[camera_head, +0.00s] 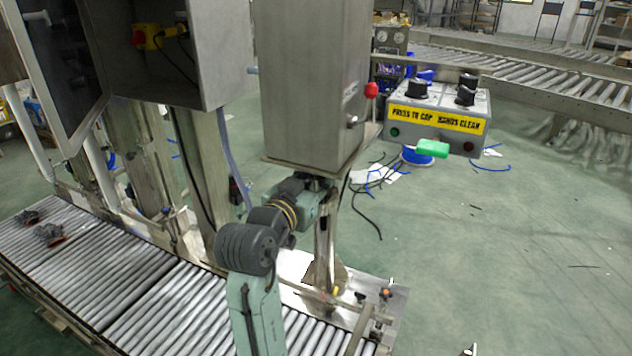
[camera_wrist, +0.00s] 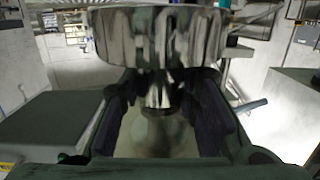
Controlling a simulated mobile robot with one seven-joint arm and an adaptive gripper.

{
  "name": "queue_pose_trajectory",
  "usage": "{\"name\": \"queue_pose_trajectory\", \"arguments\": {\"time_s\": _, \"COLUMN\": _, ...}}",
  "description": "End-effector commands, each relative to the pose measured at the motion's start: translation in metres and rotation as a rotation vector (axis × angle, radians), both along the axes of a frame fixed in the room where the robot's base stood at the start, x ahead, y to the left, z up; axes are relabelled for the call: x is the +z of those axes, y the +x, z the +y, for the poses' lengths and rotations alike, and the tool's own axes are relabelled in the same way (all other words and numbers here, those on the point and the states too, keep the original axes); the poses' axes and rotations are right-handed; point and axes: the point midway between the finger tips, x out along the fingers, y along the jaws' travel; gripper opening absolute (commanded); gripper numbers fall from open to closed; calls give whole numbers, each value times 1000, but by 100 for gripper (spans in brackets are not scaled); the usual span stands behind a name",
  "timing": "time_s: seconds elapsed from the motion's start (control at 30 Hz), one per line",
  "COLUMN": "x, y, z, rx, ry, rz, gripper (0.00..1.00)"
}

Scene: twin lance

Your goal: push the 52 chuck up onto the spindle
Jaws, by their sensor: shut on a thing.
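In the wrist view a broad, round, ribbed metal body (camera_wrist: 160,38), which looks like the chuck, fills the top middle. No size mark can be read on it. A narrower dark metal part shows below it, between the pads. My gripper (camera_wrist: 165,100) has its two dark pads on either side, closed on the chuck's lower part. In the head view my arm reaches up under the tall steel housing (camera_head: 308,85). The chuck and my fingertips are mostly hidden there. The spindle cannot be clearly made out, nor whether the chuck touches it.
A roller conveyor (camera_head: 120,275) runs below on the left, with small dark parts (camera_head: 48,234) at its far end. A control box (camera_head: 440,110) with a yellow label and green button stands right of the housing. A steel post (camera_head: 324,245) rises close beside my arm.

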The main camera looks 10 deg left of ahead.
Motion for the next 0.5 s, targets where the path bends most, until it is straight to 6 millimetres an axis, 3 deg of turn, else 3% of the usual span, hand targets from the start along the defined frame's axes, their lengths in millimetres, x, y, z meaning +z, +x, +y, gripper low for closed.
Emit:
{"name": "queue_pose_trajectory", "arguments": {"time_s": 0.33, "x": 10, "y": 0, "z": 0, "rx": 0, "ry": 1, "rz": -5, "gripper": 0}}
{"name": "queue_pose_trajectory", "arguments": {"time_s": 0.37, "x": 9, "y": 0, "z": 0, "rx": 0, "ry": 1, "rz": -5, "gripper": 31}}
{"name": "queue_pose_trajectory", "arguments": {"time_s": 0.5, "x": 8, "y": 0, "z": 0, "rx": 0, "ry": 1, "rz": -4, "gripper": 41}}
